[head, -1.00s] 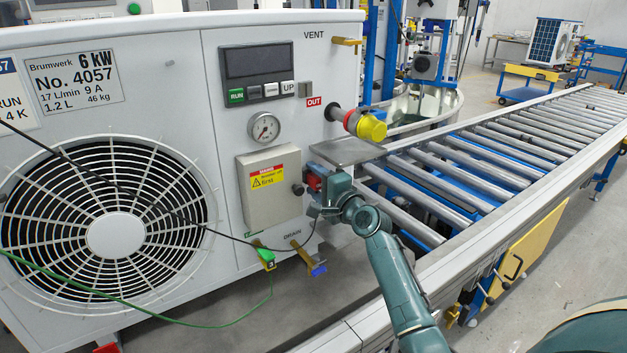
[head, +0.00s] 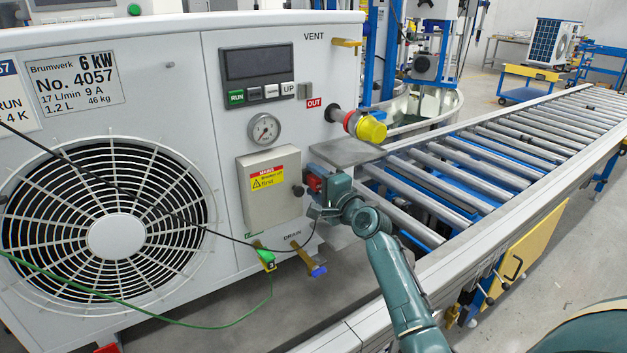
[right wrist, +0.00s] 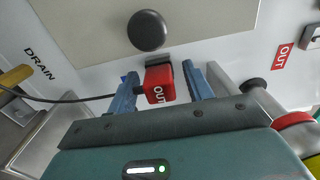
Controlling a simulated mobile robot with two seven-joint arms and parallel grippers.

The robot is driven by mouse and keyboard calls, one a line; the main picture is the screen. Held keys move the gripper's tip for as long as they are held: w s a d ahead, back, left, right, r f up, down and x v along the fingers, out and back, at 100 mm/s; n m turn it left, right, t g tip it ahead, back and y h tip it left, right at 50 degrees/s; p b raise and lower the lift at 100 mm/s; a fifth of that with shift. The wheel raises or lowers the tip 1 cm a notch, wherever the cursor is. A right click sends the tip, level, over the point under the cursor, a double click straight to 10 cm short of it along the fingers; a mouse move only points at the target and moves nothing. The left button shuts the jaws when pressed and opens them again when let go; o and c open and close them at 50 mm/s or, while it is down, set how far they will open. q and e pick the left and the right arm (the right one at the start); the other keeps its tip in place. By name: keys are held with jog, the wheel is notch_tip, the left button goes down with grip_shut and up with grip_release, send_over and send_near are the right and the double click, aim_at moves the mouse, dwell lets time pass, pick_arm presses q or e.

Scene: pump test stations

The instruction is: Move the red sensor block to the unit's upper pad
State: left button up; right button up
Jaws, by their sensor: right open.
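The red sensor block (head: 313,183) sits low on the unit's front, at the right edge of the grey box with the warning label. In the right wrist view the block (right wrist: 160,84) reads "OUT" and has a dark back part; a black cable runs off to its left. My right gripper (right wrist: 160,73) is open, with one blue finger on each side of the block and visible gaps between. It also shows in the head view (head: 320,192), partly covering the block. A small grey pad (head: 305,89) beside the "UP" mark, above the red "OUT" label, looks bare. My left gripper is not in view.
A black round knob (right wrist: 147,30) sticks out close to the block. A grey shelf plate (head: 346,151) and a yellow-capped pipe (head: 366,127) project above my right gripper. The roller conveyor (head: 500,150) to the right is mostly empty.

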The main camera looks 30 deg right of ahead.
grip_shut()
dwell(0.6)
jog(key=shift+s, duration=0.15)
jog(key=s+p, duration=0.1)
jog(key=s, duration=0.2)
jog(key=s+p, duration=0.1)
jog(key=s, duration=0.1)
jog(key=shift+s+d+p, duration=0.3)
jog(key=shift+s+d, duration=0.05)
jog(key=shift+d, duration=0.05)
dwell(0.6)
dwell(0.3)
